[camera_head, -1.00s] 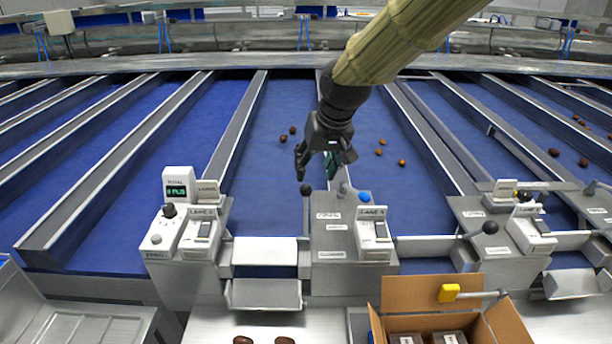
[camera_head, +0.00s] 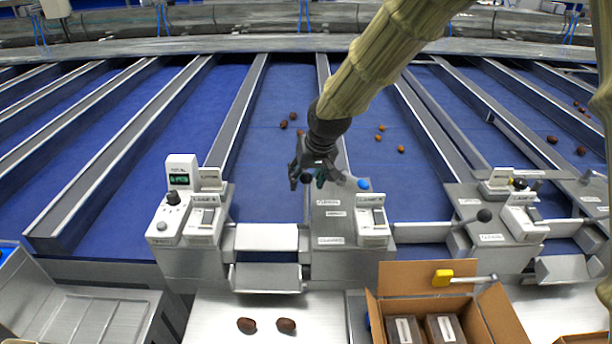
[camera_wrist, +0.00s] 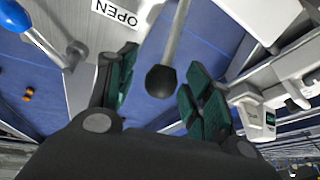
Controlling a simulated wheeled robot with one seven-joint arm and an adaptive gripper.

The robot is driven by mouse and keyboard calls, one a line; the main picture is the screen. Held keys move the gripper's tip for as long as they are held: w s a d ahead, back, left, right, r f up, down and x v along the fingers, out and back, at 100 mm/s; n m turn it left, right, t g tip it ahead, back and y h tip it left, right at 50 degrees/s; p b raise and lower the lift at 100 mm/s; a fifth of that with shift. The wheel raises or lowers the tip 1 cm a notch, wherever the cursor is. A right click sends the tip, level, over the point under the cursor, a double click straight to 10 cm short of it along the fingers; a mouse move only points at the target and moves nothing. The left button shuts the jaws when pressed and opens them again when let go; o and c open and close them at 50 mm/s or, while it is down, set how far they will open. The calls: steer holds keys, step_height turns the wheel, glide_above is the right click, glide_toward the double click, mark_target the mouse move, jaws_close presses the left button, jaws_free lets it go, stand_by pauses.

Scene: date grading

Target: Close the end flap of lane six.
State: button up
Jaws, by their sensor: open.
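My gripper (camera_head: 312,180) is open above the left edge of the middle console (camera_head: 329,222). In the wrist view, a metal lever (camera_wrist: 176,35) with a black ball knob (camera_wrist: 161,81) lies between the spread green-padded fingers (camera_wrist: 160,72); I see no finger closed on it. A label reading OPEN (camera_wrist: 117,13) is beside the lever. In the head view my gripper mostly hides this knob. A pale end flap (camera_head: 266,237) lies between the left and middle consoles, with a metal chute (camera_head: 265,278) below. The lane numbers are too small to read surely.
A blue knob (camera_head: 363,185) stands on the middle console, right of my gripper. The left console (camera_head: 187,240) has a green display. Another black-knobbed lever (camera_head: 484,215) is on the right console. An open carton (camera_head: 392,281) stands in front. Several dates (camera_head: 284,124) lie on the belts.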

steer(key=shift+a+f, duration=0.1)
steer(key=shift+f, duration=0.15)
jaws_close()
stand_by(0.4)
